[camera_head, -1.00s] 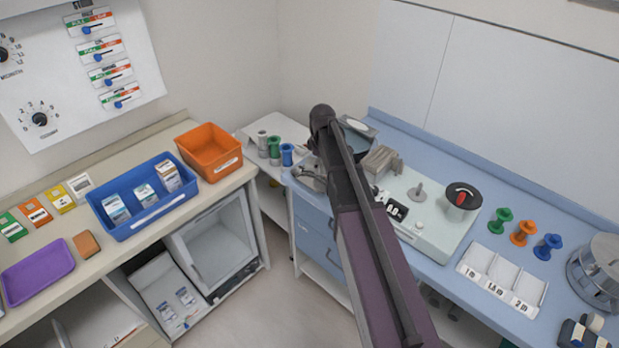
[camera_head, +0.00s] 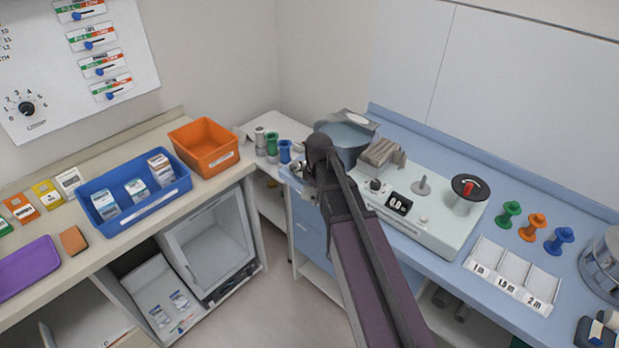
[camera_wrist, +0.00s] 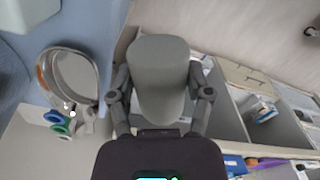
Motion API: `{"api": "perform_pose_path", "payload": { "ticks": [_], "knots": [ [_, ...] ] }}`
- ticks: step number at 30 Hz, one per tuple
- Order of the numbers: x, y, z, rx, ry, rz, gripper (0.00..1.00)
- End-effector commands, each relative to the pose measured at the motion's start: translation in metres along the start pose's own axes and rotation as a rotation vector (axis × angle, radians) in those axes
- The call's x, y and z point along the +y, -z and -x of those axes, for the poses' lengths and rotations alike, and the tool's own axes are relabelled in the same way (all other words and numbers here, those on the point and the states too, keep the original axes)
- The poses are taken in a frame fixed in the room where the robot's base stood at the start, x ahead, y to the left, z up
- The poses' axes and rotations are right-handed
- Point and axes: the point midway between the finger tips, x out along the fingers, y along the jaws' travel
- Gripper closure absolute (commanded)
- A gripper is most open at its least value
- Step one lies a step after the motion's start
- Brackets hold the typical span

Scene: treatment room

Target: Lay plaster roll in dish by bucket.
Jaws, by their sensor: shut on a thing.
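In the wrist view my gripper (camera_wrist: 160,98) is shut on a grey plaster roll (camera_wrist: 158,72), holding it between its two fingers. The metal dish (camera_wrist: 93,92) lies to the left of the roll in the wrist view, apart from it. In the head view the dish (camera_head: 297,173) is mostly hidden behind my arm, at the near left corner of the blue counter. The blue-grey bucket (camera_head: 345,142) stands just behind it, and its side shows at the left edge of the wrist view (camera_wrist: 10,75). My gripper and the roll are hidden by my arm in the head view.
A pale machine with a dial (camera_head: 430,213) stands right of the bucket, with grey folded material (camera_head: 382,153) by its far left end. Green and blue spools (camera_head: 272,146) stand on the white corner shelf. An orange bin (camera_head: 205,147) is on the left counter. Open floor lies between the counters.

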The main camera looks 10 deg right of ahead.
Motion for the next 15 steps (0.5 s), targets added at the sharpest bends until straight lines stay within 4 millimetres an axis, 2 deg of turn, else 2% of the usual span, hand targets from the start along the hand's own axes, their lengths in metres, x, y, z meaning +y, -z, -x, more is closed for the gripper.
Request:
{"api": "perform_pose_path", "payload": {
  "ticks": [10,15],
  "knots": [
    [-0.0002,0.0006,0.0001,0.000,0.000,0.001,0.87],
    [0.0085,0.0049,-0.0010,0.000,0.000,0.001,0.87]
  ]
}}
